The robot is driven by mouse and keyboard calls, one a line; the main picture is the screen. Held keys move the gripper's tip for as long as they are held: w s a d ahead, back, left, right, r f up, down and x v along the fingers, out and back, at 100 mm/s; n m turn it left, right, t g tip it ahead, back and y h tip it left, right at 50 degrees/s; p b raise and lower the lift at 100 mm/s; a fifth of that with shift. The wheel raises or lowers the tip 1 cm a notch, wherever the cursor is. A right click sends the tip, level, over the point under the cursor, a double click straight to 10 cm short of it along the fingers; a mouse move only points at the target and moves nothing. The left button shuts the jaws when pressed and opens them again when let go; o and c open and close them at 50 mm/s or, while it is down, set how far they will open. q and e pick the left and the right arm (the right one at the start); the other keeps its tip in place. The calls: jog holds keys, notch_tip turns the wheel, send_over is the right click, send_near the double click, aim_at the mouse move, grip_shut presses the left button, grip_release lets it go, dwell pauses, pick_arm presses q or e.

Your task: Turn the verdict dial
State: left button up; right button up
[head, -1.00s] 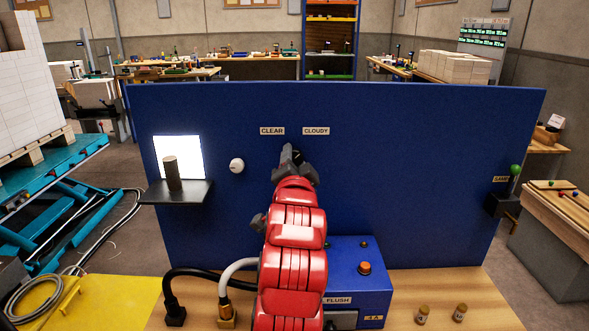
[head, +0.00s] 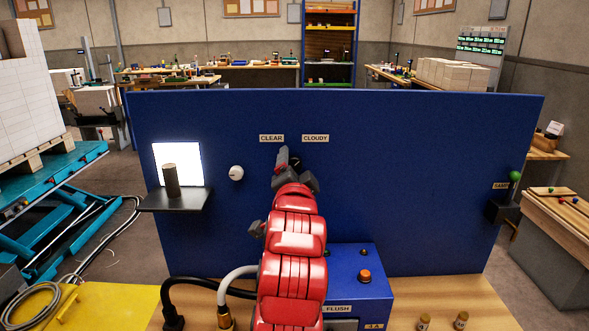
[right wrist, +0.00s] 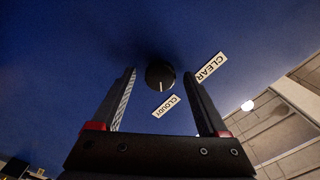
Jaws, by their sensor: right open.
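The verdict dial is a round black knob with a white mark on the blue panel (head: 420,200). In the right wrist view the dial (right wrist: 160,76) sits between the two fingers, with visible space on both sides. Its white mark points down in that picture, toward the CLOUDY label (right wrist: 167,107); the CLEAR label (right wrist: 212,67) is to the right. In the head view the labels CLEAR (head: 271,138) and CLOUDY (head: 315,138) are above my right gripper (head: 296,168), which is open and mostly hides the dial. My left gripper is not in view.
A white round knob (head: 236,172) is left of the gripper. A shelf (head: 180,200) holds a dark cylinder (head: 171,181) before a bright white square. Below stand a blue FLUSH box (head: 375,295) with an orange button and two small vials (head: 461,320). The panel's right half is largely clear.

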jog(key=shift+s, duration=0.15)
jog(key=s+b, duration=0.7)
jog(key=s, duration=1)
jog(key=shift+b, duration=0.4)
jog(key=shift+s+f, duration=0.1)
jog(key=shift+s, duration=0.05)
